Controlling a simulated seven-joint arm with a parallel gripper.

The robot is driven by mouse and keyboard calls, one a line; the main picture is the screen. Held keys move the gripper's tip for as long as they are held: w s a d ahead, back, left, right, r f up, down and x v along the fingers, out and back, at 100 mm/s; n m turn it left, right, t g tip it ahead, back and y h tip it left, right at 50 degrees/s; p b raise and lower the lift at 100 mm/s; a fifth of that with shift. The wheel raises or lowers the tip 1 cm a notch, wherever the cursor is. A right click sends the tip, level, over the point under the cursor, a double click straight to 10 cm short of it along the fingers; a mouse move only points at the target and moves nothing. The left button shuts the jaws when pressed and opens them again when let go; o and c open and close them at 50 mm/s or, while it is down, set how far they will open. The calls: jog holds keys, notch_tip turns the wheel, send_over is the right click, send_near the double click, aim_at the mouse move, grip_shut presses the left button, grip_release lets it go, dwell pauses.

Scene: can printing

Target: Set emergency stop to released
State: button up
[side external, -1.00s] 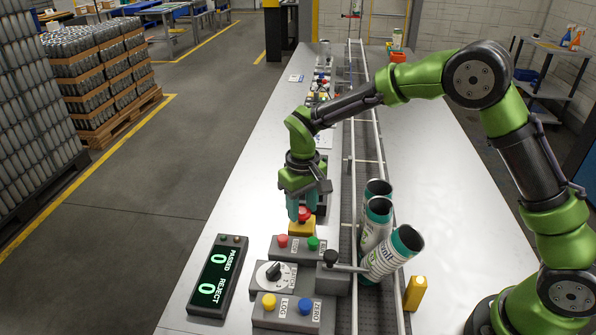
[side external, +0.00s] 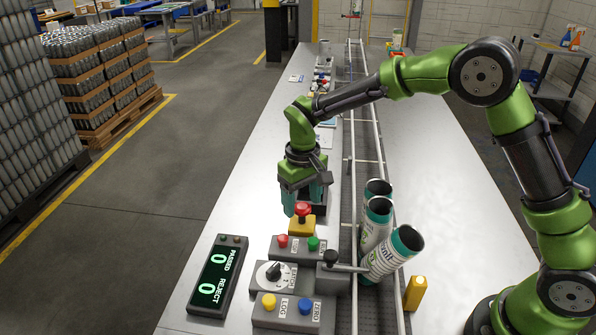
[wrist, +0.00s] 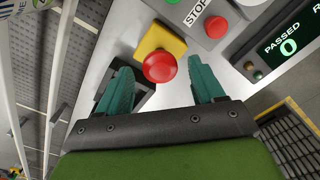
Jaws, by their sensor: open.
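The emergency stop is a red mushroom button (side external: 303,209) on a yellow box (side external: 301,226), on the metal table behind the red and green button box. In the wrist view the red button (wrist: 159,67) sits on its yellow base (wrist: 160,40), ahead of and between the two teal fingers. My gripper (side external: 303,203) is open and empty, pointing down just behind the button in the side view. In the wrist view my gripper (wrist: 165,82) has its fingers spread wider than the button. I cannot tell whether a finger touches it.
A red and green button box (side external: 298,249), a dial box (side external: 273,277), a yellow and blue button box (side external: 292,312) and a counter display (side external: 218,275) stand in front. The conveyor with several tilted cans (side external: 378,222) runs to the right.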

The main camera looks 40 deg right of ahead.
aim_at(307, 209)
notch_tip(307, 209, up, 17)
dwell(0.4)
jog(key=s+d+m+t+y, duration=0.1)
jog(key=s+d+m+t, duration=0.1)
jog(key=s, duration=0.9)
jog(key=s+d+m+t+y, duration=0.1)
jog(key=s+d+t, duration=0.4)
jog(key=s, duration=0.6)
jog(key=shift+s+d+m, duration=0.35)
jog(key=shift+d+m, duration=0.15)
jog(key=shift+d, duration=0.25)
jog(key=shift+f, duration=0.1)
